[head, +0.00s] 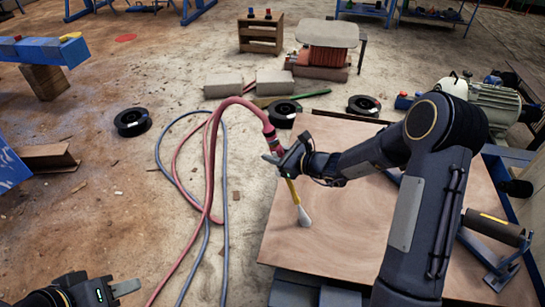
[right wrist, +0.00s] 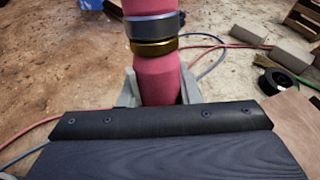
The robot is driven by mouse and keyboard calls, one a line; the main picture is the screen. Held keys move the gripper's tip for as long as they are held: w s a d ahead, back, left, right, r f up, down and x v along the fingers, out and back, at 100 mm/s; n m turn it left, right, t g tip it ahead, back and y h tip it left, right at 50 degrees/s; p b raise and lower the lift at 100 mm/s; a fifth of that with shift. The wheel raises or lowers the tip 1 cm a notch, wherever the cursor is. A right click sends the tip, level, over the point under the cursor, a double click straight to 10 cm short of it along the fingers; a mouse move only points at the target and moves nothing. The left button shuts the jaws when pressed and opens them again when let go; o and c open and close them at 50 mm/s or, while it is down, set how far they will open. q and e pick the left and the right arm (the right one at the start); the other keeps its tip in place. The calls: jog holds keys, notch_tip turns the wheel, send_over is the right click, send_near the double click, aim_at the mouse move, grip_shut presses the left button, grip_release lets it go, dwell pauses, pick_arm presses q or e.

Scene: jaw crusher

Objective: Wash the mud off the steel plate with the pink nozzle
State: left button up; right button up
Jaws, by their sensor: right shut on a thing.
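My right gripper (head: 278,156) is shut on the pink nozzle (head: 270,138), which has a pink hose running from its upper end. In the right wrist view the pink nozzle (right wrist: 158,80) stands between the two grey fingers, with a gold and a grey ring above them. Below the gripper a yellow rod with a pale tip (head: 304,216) points down over a broad flat brown sheet (head: 370,240). I cannot tell whether this sheet is the steel plate or whether its brown is mud. My left gripper (head: 120,288) is low at the left, partly cut off, apparently empty.
Pink and blue hoses (head: 207,205) loop over the floor left of the sheet. Black reels (head: 132,122), grey blocks (head: 223,85) and an electric motor (head: 485,103) stand beyond. A blue beam (head: 45,52) is at the upper left. Floor at left is mostly clear.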

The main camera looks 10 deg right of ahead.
jog(key=shift+w+d+p, duration=0.15)
jog(key=shift+w+d, duration=0.15)
jog(key=shift+w, duration=0.35)
jog(key=shift+w+d+p, duration=0.15)
jog(key=shift+w+d, duration=0.15)
jog(key=shift+w, duration=0.35)
